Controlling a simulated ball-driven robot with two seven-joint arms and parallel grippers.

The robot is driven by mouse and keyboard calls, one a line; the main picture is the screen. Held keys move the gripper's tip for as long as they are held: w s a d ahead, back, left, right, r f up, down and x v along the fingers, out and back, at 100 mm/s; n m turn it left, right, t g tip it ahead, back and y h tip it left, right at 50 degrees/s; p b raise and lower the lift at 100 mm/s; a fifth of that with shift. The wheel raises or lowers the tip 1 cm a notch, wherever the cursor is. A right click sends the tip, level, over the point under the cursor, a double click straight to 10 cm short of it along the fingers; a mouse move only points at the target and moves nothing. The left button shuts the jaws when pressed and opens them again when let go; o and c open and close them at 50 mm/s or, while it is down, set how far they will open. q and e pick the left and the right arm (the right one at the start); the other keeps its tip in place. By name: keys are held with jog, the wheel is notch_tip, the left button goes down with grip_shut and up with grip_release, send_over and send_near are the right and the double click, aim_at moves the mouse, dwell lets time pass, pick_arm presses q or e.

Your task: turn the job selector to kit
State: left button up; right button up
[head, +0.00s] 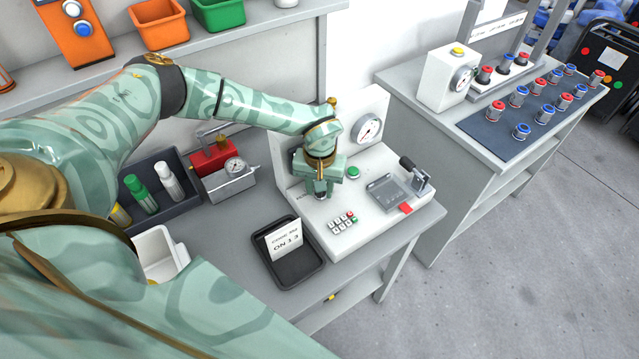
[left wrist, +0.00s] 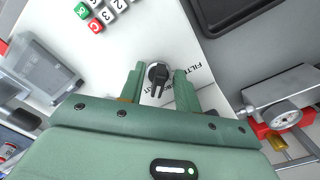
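The job selector (left wrist: 158,72) is a small black knob on a round base on the white test panel, seen in the left wrist view. In the head view the gripper hides the knob. My right gripper is not in view.
The panel (head: 340,215) also carries a keypad (head: 343,222), a green button (head: 353,173), a dial gauge (head: 367,128) and a clamp fixture (head: 415,178). A black tray (head: 290,277) with a printed card stands in front. A red-topped gauge device (head: 225,172) sits to the left.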

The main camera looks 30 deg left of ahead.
pick_arm(q)
notch_tip(320, 180, up, 16)
jog(key=p, duration=0.2)
jog(key=shift+r+p, duration=0.15)
jog(key=shift+p, duration=0.15)
dwell(0.3)
